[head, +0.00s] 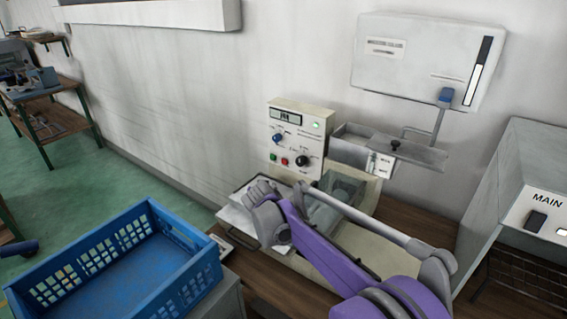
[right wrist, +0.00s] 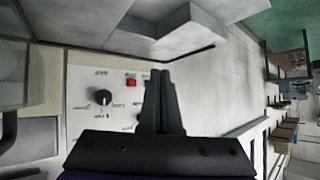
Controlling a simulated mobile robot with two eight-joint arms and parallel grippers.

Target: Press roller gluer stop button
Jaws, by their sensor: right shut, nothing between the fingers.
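The roller gluer's cream control panel (head: 293,140) stands against the wall in the head view, with a display, a blue knob, a black knob (head: 302,161), a green button (head: 275,157) and a red button (head: 284,161). In the right wrist view the panel (right wrist: 85,75) appears turned, with the red button (right wrist: 131,80) just left of the fingertips and the black knob (right wrist: 103,97) further left. My right gripper (right wrist: 160,75) is shut and empty. In the head view my right gripper (head: 258,188) is below the panel. Whether it touches the panel is unclear. My left gripper is out of view.
A blue crate (head: 190,290) stands at the lower left. A grey box marked MAIN (head: 530,190) is at the right. A white wall box (head: 410,65) and a metal bracket (head: 410,150) are above and right of the panel. The gluer's tray lies beneath my arm.

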